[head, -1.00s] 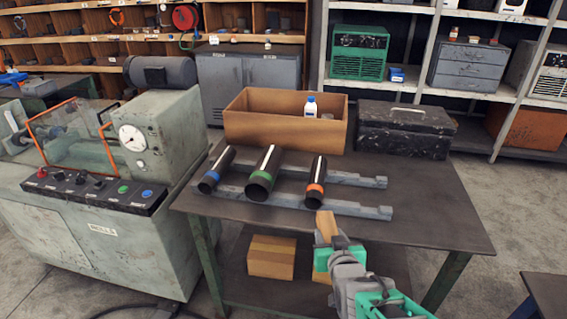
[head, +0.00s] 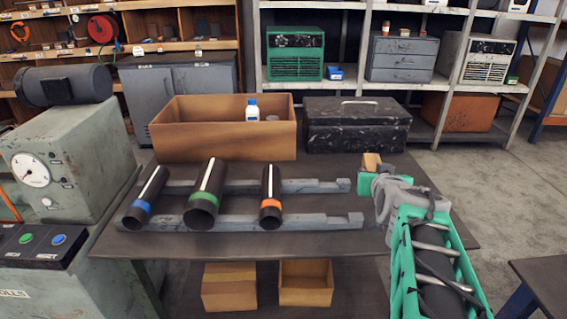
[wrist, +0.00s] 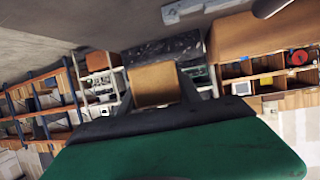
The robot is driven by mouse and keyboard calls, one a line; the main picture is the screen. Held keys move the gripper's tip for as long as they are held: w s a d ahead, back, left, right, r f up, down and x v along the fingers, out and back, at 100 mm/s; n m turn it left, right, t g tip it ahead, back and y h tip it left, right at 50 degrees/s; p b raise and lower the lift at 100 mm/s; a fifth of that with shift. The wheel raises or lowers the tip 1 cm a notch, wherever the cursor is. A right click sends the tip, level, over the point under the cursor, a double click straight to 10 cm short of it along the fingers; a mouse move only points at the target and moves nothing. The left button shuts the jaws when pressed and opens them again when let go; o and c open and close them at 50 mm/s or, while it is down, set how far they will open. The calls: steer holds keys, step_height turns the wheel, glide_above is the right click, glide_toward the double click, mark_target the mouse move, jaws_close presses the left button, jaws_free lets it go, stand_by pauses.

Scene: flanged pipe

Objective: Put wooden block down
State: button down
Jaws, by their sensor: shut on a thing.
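The wooden block (head: 371,161) shows at the tip of my gripper (head: 368,174), over the right part of the dark table (head: 300,238). My gripper is shut on the block. In the wrist view the block (wrist: 154,84) stands out beyond the dark fingers (wrist: 155,108), with the green gripper body in front. In the head view my gripper and arm hide part of the table. I cannot tell whether the block touches the tabletop.
Three black pipes with blue, green and orange bands (head: 206,195) lie across two grey rails (head: 290,223). A wooden crate (head: 200,140) with a white bottle (head: 252,110) and a black toolbox (head: 352,128) stand behind.

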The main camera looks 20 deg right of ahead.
steer(key=s+d+f+m+g+h+p, duration=0.35)
steer(key=s+d+p, duration=0.7)
steer(key=s, duration=0.45)
steer(key=w+a+n+t+y, duration=0.4)
steer(key=w+a+n+y, duration=0.15)
steer(key=a, duration=0.35)
steer(key=w+d+f, duration=0.2)
steer(key=w+f, duration=0.1)
steer(key=w, duration=0.1)
steer(key=w+d+f+p, duration=0.1)
steer(key=w+d+f, duration=0.2)
steer(key=w, duration=0.1)
steer(key=w+d+f+p, duration=0.1)
steer(key=w+d+f, duration=0.1)
steer(key=w+f, duration=0.1)
steer(key=shift+w+d+f, duration=0.2)
steer(key=shift+w+f, duration=0.1)
steer(key=shift+w, duration=0.15)
steer(key=shift+w+d+f, duration=0.1)
steer(key=shift+w+f, duration=0.1)
steer(key=shift+f, duration=0.1)
step_height(320, 180, down, 3)
steer(key=shift+d+f+p, duration=0.1)
steer(key=shift+p, duration=0.6)
